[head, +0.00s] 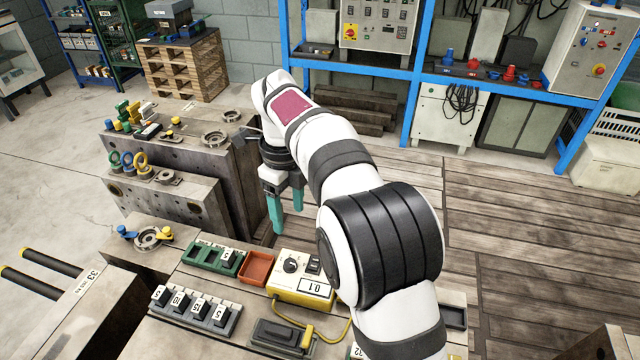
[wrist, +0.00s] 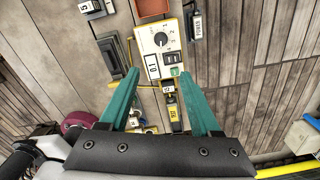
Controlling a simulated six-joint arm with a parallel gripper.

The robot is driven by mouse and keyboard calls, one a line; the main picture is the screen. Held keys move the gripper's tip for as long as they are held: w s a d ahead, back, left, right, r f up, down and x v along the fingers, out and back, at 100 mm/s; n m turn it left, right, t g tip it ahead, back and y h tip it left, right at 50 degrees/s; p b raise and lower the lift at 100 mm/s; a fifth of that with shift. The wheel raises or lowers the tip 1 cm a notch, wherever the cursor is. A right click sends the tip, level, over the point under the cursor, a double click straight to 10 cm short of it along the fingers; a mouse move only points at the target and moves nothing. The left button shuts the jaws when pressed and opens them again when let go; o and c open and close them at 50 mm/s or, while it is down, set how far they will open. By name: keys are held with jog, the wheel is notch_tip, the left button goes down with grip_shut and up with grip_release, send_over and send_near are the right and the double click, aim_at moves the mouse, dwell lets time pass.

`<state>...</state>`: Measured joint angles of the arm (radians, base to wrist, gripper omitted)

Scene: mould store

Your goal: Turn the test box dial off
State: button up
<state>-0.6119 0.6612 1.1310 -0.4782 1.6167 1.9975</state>
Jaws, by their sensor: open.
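The test box (head: 318,297) is a cream and yellow box on the front bench, with a black round dial (head: 290,265), dark switches and a display label reading 0.1. The wrist view shows the test box (wrist: 147,46) and its dial (wrist: 161,39) too, with marks around the dial; I cannot tell which mark it points to. My gripper (head: 286,210) hangs behind and above the box, its teal fingers apart and empty. In the wrist view the fingertips of my gripper (wrist: 160,72) frame the box's lower part, with the dial beyond them. Nothing touches the dial.
An orange tray (head: 257,268) and a green block rack (head: 213,256) stand left of the box. A grey rack of numbered blocks (head: 195,312) and a yellow cable (head: 308,336) are in front. Steel mould blocks (head: 165,200) rise at left.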

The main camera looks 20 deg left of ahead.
aim_at(290, 262)
jog(key=shift+m, duration=0.3)
jog(key=f, duration=1.1)
jog(key=a+f, duration=0.1)
jog(key=f, duration=0.4)
jog(key=shift+w+f, duration=0.15)
grip_shut()
